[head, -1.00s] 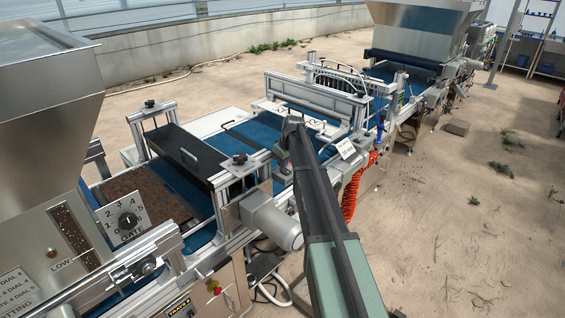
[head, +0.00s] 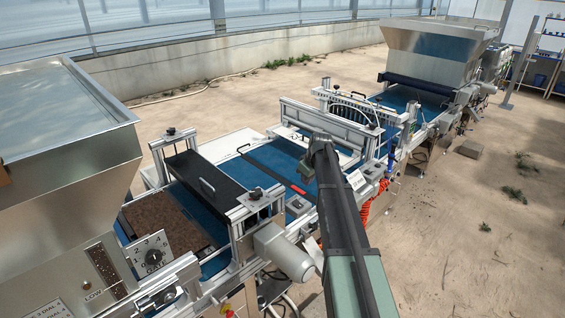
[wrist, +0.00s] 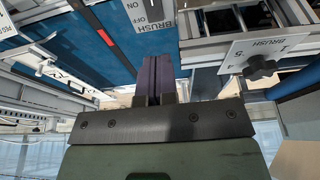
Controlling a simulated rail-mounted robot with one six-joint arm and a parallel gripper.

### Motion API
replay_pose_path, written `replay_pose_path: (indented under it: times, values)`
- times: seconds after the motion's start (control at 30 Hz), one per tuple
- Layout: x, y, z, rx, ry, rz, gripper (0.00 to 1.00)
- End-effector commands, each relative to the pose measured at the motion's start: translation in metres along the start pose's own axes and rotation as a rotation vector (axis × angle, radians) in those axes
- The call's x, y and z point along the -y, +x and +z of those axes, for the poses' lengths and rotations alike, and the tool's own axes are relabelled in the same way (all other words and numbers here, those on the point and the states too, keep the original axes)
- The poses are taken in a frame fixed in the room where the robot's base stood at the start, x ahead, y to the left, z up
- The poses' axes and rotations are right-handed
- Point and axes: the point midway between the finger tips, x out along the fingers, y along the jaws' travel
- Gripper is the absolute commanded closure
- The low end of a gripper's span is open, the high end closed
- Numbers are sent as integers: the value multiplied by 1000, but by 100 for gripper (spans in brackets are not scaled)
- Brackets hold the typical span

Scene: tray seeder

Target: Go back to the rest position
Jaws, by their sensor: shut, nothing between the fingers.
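My gripper shows in the wrist view with its two dark fingers (wrist: 158,80) together and nothing between them. Blue belt and a brush control with a black knob lie beyond the fingertips. In the head view my arm reaches up from the bottom right over the near side of the seeder line. Its far end is over the edge of the blue belt (head: 272,157). The fingers are hidden by the arm there.
A soil-filled tray (head: 165,226) lies on the belt at the left, near the GATE dial (head: 152,256). A black cover (head: 208,182) with a handle, a grey motor (head: 285,250) and a steel hopper (head: 440,58) stand along the line.

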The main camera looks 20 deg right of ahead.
Motion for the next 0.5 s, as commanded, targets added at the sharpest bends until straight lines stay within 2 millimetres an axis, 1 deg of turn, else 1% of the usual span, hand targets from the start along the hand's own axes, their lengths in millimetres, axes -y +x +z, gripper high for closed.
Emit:
replay_pose_path:
  times: [0.07, 0.13, 0.17, 0.2, 0.23, 0.27, 0.3, 0.37, 0.4, 0.47, 0.5]
  values:
    - [0, 0, 0, 0, 10, 0, 100]
    - [1, 0, 2, 10, 75, -4, 100]
    - [5, -1, 8, 25, 129, -6, 100]
    - [22, -6, 29, 55, 225, -5, 100]
    - [40, -8, 47, 79, 287, -3, 100]
    - [62, -4, 62, 101, 334, 0, 100]
    - [95, 0, 82, 133, 392, 5, 100]
    - [148, 9, 113, 179, 457, 18, 100]
    - [183, 14, 134, 207, 488, 27, 100]
    - [230, 21, 164, 242, 515, 44, 100]
    - [258, 26, 182, 260, 514, 55, 100]
